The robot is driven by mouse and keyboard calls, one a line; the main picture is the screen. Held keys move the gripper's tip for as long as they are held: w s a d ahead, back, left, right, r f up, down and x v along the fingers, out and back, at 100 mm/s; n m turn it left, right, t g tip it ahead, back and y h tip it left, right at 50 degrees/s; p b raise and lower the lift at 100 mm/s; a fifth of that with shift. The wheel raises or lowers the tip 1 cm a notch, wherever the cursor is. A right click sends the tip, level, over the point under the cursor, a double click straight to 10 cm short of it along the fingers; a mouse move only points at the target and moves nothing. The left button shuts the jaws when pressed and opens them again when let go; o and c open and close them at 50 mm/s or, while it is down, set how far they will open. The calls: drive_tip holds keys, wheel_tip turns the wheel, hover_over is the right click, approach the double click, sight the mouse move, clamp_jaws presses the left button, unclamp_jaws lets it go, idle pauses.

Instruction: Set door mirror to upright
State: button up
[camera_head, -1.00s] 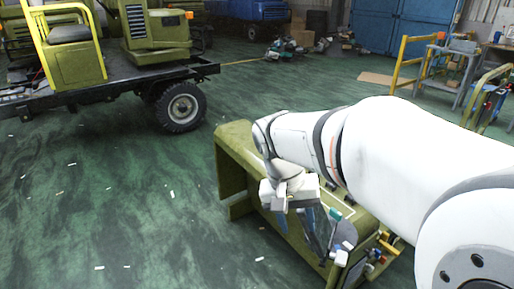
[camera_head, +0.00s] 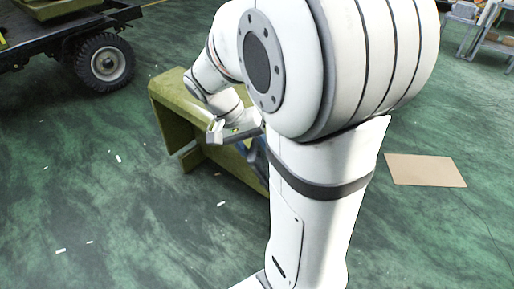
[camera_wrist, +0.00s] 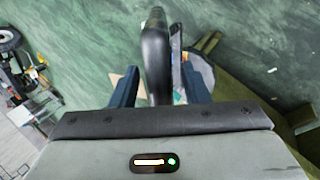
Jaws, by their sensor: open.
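In the wrist view, my gripper (camera_wrist: 158,74) is open, with its two dark blue fingers spread apart. A dark, rounded, elongated part (camera_wrist: 155,45), which looks like the door mirror, lies lengthwise between the fingers in the picture. A gap shows between it and each finger, and its lower end is hidden behind my gripper body. I cannot tell its exact tilt. In the head view, my gripper (camera_head: 247,143) is over the olive-green body piece (camera_head: 172,108); my arm hides the mirror there.
A grey rounded object (camera_wrist: 201,72) is near the right finger in the wrist view. A flatbed truck's wheel (camera_head: 105,61) stands at the upper left of the head view. A cardboard sheet (camera_head: 425,170) lies on the right.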

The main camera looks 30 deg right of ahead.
drive_tip(key=shift+c, duration=0.3)
clamp_jaws()
idle(0.3)
